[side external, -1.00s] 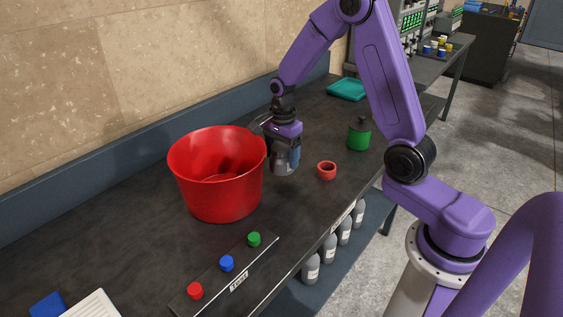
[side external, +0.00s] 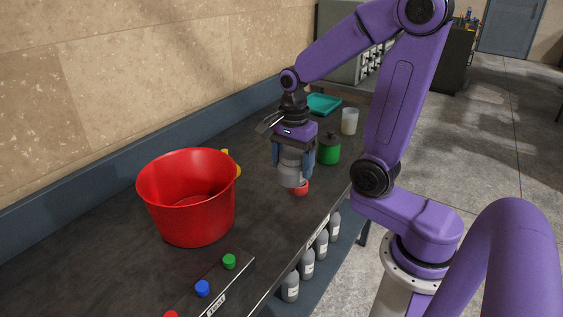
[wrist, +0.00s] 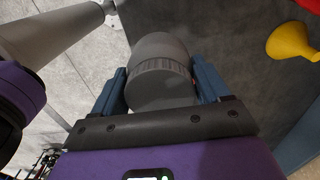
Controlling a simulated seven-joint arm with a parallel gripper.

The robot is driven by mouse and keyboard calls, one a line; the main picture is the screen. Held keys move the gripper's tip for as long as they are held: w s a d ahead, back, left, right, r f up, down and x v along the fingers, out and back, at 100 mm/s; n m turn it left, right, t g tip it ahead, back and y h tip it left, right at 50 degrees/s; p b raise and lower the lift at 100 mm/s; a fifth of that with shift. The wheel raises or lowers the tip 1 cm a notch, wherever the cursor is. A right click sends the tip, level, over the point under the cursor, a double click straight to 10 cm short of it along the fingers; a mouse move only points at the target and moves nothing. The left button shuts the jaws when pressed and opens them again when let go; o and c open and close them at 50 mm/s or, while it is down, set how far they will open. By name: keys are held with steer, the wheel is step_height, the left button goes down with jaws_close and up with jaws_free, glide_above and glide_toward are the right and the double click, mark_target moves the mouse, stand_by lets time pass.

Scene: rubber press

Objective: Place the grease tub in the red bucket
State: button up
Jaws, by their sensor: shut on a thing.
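My gripper (side external: 293,172) is shut on a grey cylindrical tub, the grease tub (side external: 291,174). It holds the tub between its blue fingers to the right of the red bucket. In the wrist view the grey tub (wrist: 160,72) sits upright in the picture between both fingers. The red bucket (side external: 185,205) stands on the dark bench at the left, open at the top. Its visible inside looks empty, and part of its floor is hidden.
A red ring (side external: 301,188) is partly hidden behind the tub. A green container (side external: 328,152), a white cup (side external: 350,121) and a teal tray (side external: 323,104) stand farther back. A yellow funnel (wrist: 290,42) is behind the bucket. A button panel (side external: 215,285) lies in front.

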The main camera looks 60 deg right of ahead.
steer(key=shift+s+r, duration=0.1)
steer(key=shift+s, duration=0.15)
steer(key=shift+r, duration=0.55)
step_height(320, 180, up, 4)
steer(key=shift+r, duration=0.1)
steer(key=w+a+m, duration=0.2)
steer(key=w+a, duration=0.3)
steer(key=w, duration=0.6)
steer(key=w+a+m, duration=0.2)
steer(key=w+a, duration=0.3)
steer(key=w, duration=0.5)
steer(key=f, duration=1.3)
steer(key=shift+w+d+f, duration=0.1)
steer(key=shift+w, duration=0.15)
steer(key=shift+f, duration=2.15)
steer(key=shift+f, duration=0.1)
